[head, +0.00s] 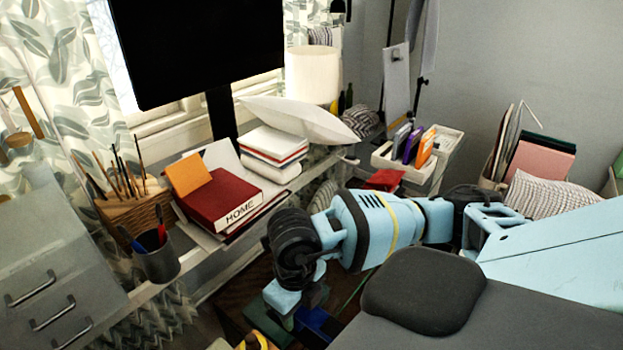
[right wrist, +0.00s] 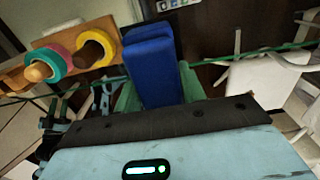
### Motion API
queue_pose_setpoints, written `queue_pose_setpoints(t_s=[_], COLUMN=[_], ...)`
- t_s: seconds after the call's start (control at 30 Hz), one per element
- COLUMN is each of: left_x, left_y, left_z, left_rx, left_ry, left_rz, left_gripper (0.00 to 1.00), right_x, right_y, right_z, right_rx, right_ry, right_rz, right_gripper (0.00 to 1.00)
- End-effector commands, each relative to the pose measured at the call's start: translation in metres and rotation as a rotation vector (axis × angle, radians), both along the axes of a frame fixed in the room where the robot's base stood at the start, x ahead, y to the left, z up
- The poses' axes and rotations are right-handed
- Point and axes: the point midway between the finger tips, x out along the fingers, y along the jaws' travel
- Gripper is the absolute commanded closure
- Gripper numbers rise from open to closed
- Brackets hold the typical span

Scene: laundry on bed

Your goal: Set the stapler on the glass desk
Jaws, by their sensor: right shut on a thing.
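My right arm reaches in from the right in the head view, with its gripper (head: 302,312) pointing down beside the front edge of the glass desk (head: 196,257). The gripper is shut on a long blue thing that looks like the stapler (right wrist: 152,68); part of it also shows below the gripper in the head view (head: 316,325). In the head view the fingertips are mostly hidden by the wrist. My left gripper is out of view.
On the desk stand a dark pen cup (head: 158,260), a basket of brushes (head: 137,212), a red HOME book (head: 222,198), stacked books (head: 270,168) and a monitor (head: 200,45). Coloured rings on a wooden holder (right wrist: 75,52) lie below the gripper. The desk's front strip looks clear.

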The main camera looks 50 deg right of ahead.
Motion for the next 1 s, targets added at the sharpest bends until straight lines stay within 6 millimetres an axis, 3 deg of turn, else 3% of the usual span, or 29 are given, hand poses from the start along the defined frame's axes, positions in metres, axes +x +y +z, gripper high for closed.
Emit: queue_pose_setpoints(t_s=[0.6, 0.8, 1.0], left_x=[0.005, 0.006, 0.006], left_y=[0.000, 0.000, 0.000], left_z=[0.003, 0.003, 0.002], left_rx=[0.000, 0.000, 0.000], left_ry=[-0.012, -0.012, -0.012], left_rz=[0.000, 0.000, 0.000], left_gripper=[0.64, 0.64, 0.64], right_x=[0.104, 0.128, 0.137], right_y=[-0.010, -0.013, -0.015], right_z=[-0.006, -0.008, -0.009], right_rx=[0.003, 0.003, 0.002], right_ry=[-0.009, -0.007, -0.008], right_rz=[-0.003, -0.001, -0.001], right_gripper=[1.00, 1.00, 1.00])
